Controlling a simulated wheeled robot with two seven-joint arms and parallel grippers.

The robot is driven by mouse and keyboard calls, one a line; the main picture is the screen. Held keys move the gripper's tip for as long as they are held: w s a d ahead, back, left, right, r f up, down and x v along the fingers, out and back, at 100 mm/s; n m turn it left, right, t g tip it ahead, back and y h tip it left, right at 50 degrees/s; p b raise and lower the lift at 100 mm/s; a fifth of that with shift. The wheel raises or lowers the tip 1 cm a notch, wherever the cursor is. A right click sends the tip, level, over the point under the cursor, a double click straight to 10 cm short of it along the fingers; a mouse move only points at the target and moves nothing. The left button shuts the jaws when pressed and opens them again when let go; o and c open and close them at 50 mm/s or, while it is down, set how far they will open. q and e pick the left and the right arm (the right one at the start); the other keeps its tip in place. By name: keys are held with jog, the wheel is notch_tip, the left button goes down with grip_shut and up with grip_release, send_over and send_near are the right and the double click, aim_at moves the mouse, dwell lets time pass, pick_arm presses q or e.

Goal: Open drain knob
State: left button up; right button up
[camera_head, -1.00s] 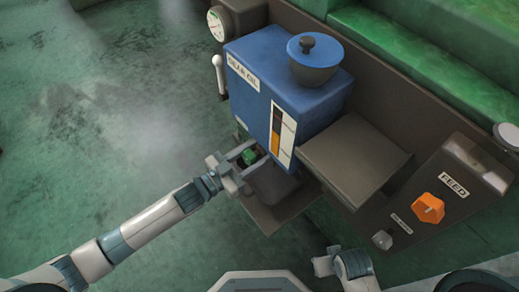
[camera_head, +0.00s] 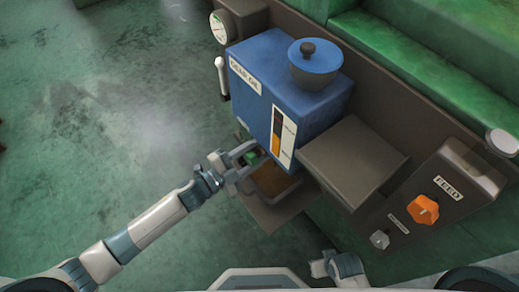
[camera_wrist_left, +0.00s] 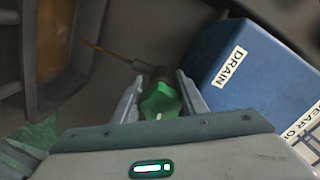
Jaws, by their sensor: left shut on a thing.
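The green drain knob (camera_head: 251,157) is under the front left of the blue gear oil tank (camera_head: 262,98). My left gripper (camera_head: 247,156) is shut on the knob. In the left wrist view the fingers stand on both sides of the green knob (camera_wrist_left: 160,102), beside the DRAIN label (camera_wrist_left: 230,67). A thin amber stream (camera_wrist_left: 103,50) runs from the drain end toward the tray. The tray (camera_head: 268,217) below the tank holds amber-brown liquid. My right gripper (camera_head: 322,267) is partly in view at the bottom edge, and its jaws are unclear.
A grey box-shaped ledge (camera_head: 350,160) juts out right of the tank. Further right is a panel with an orange FEED knob (camera_head: 423,209) and a small grey knob (camera_head: 380,239). A white-handled lever (camera_head: 221,72) and a gauge (camera_head: 219,27) are left of the tank. The floor at left is clear.

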pick_arm(q)
jog(key=shift+m, duration=1.2)
